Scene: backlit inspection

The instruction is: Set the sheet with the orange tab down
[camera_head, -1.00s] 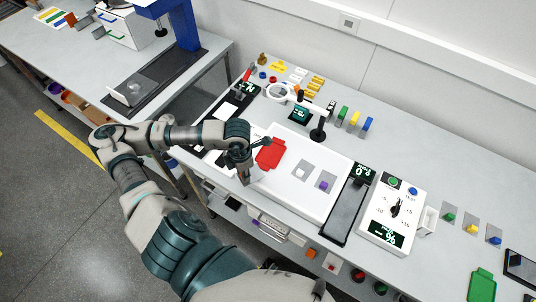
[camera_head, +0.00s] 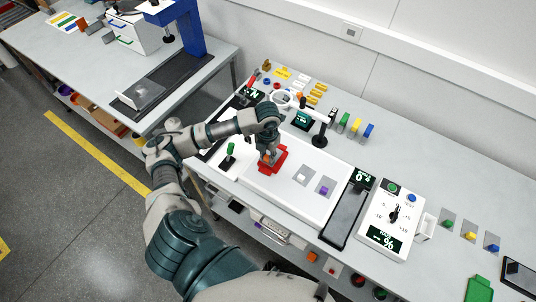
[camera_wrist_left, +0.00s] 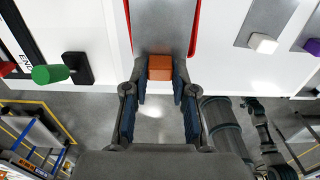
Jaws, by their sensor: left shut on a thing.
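The sheet with the orange tab is a grey sheet (camera_wrist_left: 160,30) in the left wrist view, its orange tab (camera_wrist_left: 160,68) between my fingers. My left gripper (camera_wrist_left: 160,95) is shut on that tab. In the head view my left gripper (camera_head: 268,160) is over the red tray (camera_head: 280,158) on the white light panel, and hides most of the sheet. The tray's red rim also shows beside the sheet in the wrist view (camera_wrist_left: 195,22). I cannot tell whether the sheet touches the tray.
A sheet with a white tab (camera_head: 302,177) and one with a purple tab (camera_head: 324,190) lie right of the tray. A green-handled lever (camera_head: 230,151) stands to the left. A ring magnifier (camera_head: 283,99) and its black stand (camera_head: 321,138) are behind.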

